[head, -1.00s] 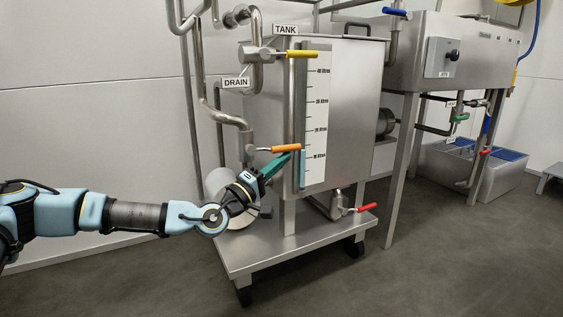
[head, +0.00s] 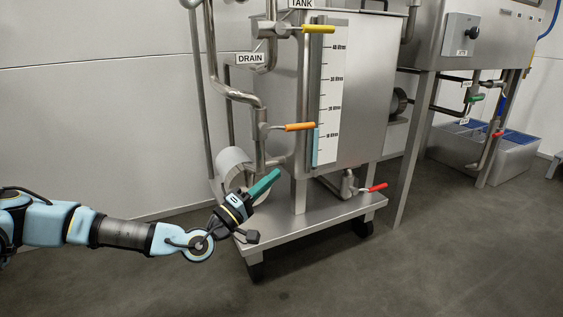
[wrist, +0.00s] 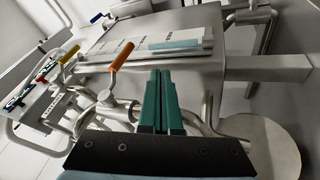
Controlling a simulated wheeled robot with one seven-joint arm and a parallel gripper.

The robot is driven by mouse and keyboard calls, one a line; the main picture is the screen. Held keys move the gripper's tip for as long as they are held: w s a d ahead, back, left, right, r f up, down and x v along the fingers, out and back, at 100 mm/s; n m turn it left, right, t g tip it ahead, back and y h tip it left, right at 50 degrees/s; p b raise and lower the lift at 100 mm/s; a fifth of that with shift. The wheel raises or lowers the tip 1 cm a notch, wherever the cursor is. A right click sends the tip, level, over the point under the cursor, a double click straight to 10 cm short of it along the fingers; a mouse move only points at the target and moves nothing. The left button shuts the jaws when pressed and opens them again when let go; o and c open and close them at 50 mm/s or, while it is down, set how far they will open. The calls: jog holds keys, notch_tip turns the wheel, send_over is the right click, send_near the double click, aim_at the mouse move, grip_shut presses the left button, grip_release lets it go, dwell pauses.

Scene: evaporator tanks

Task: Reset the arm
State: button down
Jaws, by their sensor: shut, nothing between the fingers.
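My arm reaches in from the left in the head view. My gripper (head: 266,185) has green fingers that are shut with nothing between them. It is below the orange valve handle (head: 299,127), clear of it, in front of the steel tank stand. In the wrist view my gripper's fingers (wrist: 162,76) lie side by side, and the orange handle (wrist: 123,56) shows to their left, apart from them. The steel tank (head: 366,95) with its litre scale (head: 330,75) stands behind and to the right.
A yellow handle (head: 319,29) is higher up and a red handle (head: 373,188) is low by the platform (head: 322,214). DRAIN (head: 249,58) and TANK labels mark the pipes. Grey bins (head: 510,160) stand at the right. The floor in front is clear.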

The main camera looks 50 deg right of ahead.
jog(key=shift+a+f, duration=0.25)
jog(key=shift+a, duration=0.15)
dwell(0.3)
